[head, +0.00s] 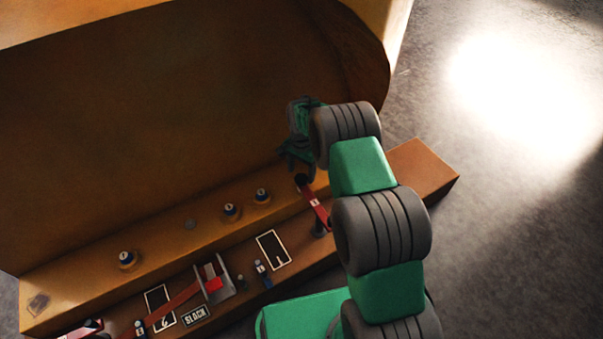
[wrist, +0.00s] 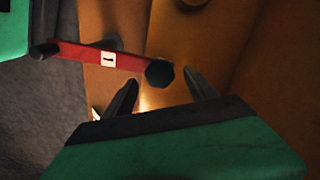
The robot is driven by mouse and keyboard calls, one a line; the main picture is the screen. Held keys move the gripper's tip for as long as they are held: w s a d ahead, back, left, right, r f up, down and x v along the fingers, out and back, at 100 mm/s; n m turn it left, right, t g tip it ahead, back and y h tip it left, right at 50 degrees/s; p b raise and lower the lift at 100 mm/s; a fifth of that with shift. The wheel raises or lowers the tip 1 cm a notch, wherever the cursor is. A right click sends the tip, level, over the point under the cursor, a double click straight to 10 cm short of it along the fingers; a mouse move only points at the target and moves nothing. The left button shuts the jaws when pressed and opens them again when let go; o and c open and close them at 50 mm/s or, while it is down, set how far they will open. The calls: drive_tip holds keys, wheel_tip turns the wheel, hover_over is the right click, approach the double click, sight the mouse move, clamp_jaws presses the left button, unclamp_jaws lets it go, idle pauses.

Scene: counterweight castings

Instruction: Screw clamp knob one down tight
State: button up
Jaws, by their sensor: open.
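A red bar (head: 313,203) with a white label marked 1 lies at the right part of the ledge; it also shows in the wrist view (wrist: 85,54). A black faceted knob (wrist: 159,73) sits at one end of the bar, and in the head view it is a dark knob (head: 302,181). I take it as clamp knob one. My gripper (head: 297,167) is over that end of the bar. In the wrist view my gripper (wrist: 161,76) is open, with the knob showing between its fingertips. Contact cannot be told. The knob's underside is hidden.
Several round dark-topped fittings (head: 230,210) stand on the upper ledge. A second red bar (head: 180,303), a grey bracket with a red part (head: 213,276) and a SLACK plate (head: 196,315) lie lower left. A high rusty wall (head: 170,110) rises behind. Bare floor is at right.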

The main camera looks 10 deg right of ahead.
sight(301, 178)
wheel_tip(301, 178, up, 6)
drive_tip(key=shift+f+p, duration=0.1)
drive_tip(key=shift+p, duration=0.6)
